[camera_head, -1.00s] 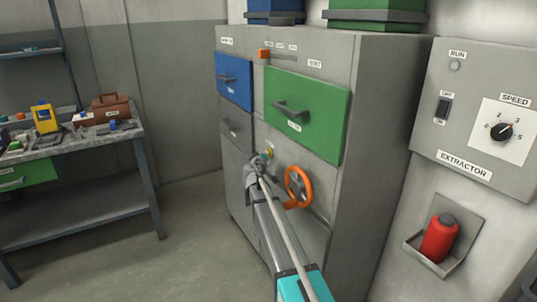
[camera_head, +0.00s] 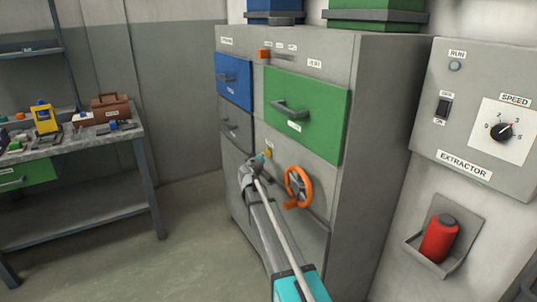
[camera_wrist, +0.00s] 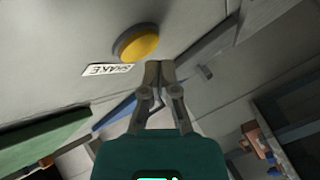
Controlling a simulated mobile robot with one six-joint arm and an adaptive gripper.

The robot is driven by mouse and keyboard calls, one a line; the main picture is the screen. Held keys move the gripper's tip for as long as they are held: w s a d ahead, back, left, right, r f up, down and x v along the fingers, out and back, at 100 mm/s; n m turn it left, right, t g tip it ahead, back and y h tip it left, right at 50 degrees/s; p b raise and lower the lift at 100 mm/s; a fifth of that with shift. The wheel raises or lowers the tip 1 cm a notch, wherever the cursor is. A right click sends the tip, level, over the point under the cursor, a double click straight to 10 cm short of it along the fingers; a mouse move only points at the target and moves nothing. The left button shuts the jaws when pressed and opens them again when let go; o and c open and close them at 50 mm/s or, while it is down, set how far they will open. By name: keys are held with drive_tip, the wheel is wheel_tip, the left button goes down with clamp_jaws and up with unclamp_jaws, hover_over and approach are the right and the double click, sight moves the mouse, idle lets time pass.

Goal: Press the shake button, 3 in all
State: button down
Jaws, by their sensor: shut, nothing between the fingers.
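The shake button is a round yellow button (camera_wrist: 141,46) in a dark ring, with a SHAKE label (camera_wrist: 108,70) beside it in the wrist view. In the head view the button (camera_head: 267,153) shows small on the grey cabinet front, left of the orange handwheel. My gripper (camera_wrist: 160,66) is shut and empty; its fingertips are beside the button's edge in the wrist view. In the head view my gripper (camera_head: 246,168) is just left of and below the button, with a small gap in the picture. I cannot tell how far the tips are from the panel.
The orange handwheel (camera_head: 298,186) projects close to the right of my arm. A green drawer (camera_head: 306,113) and a blue drawer (camera_head: 234,80) with handles sit above. A workbench (camera_head: 75,147) with tools stands left; open floor lies between it and the cabinet (camera_head: 375,130).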

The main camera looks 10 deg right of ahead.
drive_tip(key=shift+a, duration=0.1)
drive_tip(key=shift+s+a, duration=0.25)
drive_tip(key=shift+a, duration=0.5)
drive_tip(key=shift+s+a, duration=0.25)
drive_tip(key=shift+a, duration=0.55)
drive_tip(key=shift+s+a, duration=0.25)
drive_tip(key=shift+a, duration=0.5)
idle(0.5)
drive_tip(key=shift+s+a, duration=0.3)
drive_tip(key=shift+a, duration=0.6)
drive_tip(key=shift+s+a, duration=0.3)
drive_tip(key=shift+a, duration=0.6)
drive_tip(key=shift+d, duration=0.1)
drive_tip(key=w+d, duration=0.2)
drive_tip(key=d, duration=0.6)
drive_tip(key=shift+w, duration=0.4)
